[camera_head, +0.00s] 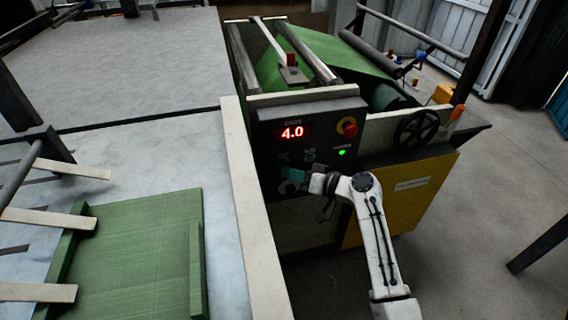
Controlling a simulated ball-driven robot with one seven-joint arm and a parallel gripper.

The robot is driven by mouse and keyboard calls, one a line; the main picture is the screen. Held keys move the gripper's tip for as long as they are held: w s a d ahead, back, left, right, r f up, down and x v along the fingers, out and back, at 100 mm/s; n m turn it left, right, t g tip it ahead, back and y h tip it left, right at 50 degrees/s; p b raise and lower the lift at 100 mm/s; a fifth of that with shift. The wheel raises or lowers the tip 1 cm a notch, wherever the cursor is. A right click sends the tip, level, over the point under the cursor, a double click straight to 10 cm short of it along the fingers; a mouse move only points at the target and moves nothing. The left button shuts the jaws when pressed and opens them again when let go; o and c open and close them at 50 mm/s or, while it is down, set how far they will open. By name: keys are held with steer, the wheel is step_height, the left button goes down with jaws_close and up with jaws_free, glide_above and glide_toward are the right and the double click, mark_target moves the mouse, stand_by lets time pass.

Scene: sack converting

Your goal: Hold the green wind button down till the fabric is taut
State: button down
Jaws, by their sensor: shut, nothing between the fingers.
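My gripper (296,178) is shut and empty, with its tip at the lower left of the dark control panel (270,148). My arm comes in from the lower right. The tip is at or in front of the panel; contact cannot be told. The green wind button cannot be made out and may be hidden behind the gripper. The panel's red display (293,132) reads 4.0. A small green light (342,153) glows on the right of the panel. Green fabric (275,68) runs over the rollers behind the panel; its tension is hard to judge.
A red emergency button (349,127) sits on a yellow ring above the green light. A black handwheel (418,130) is to its right. A yellow cabinet (408,192) stands below. Pale tables fill the left, with folded green cloth (140,250) on the near one. Open floor lies right.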

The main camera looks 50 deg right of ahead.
stand_by(0.4)
steer(key=shift+w+d+b, duration=0.25)
steer(key=shift+w+b, duration=0.05)
steer(key=shift+w, duration=0.05)
steer(key=shift+w+d+b, duration=0.2)
steer(key=shift+w+b, duration=0.1)
steer(key=shift+w, duration=0.05)
stand_by(0.7)
stand_by(4.4)
steer(key=shift+s+a, duration=0.45)
steer(key=shift+s, duration=0.25)
steer(key=shift+s+a+p, duration=0.45)
steer(key=shift+s+a, duration=0.25)
steer(key=shift+s, duration=0.35)
steer(key=shift+s+a+p, duration=0.4)
steer(key=shift+s+a, duration=0.3)
steer(key=shift+s, duration=0.35)
